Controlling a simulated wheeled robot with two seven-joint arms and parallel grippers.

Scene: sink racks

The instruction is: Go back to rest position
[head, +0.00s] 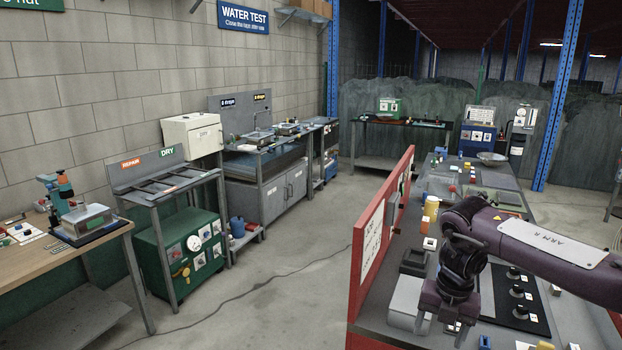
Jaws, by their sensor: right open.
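My right arm comes in from the right edge over the grey workbench (575,318). Its gripper (436,326) points down near the bench's front, beside a pale grey box (406,300). It is open, and I see nothing held between its fingers. The exact gap between the gripper and the bench top is hard to tell. My left gripper does not show in the head view.
A red-framed panel (372,245) stands along the bench's left edge. A black plate with knobs (515,300) and a yellow cylinder (431,207) are on the bench. A sink station (280,190), a drying rack (170,187) and a wooden table (60,262) stand left. The floor between is clear except a cable.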

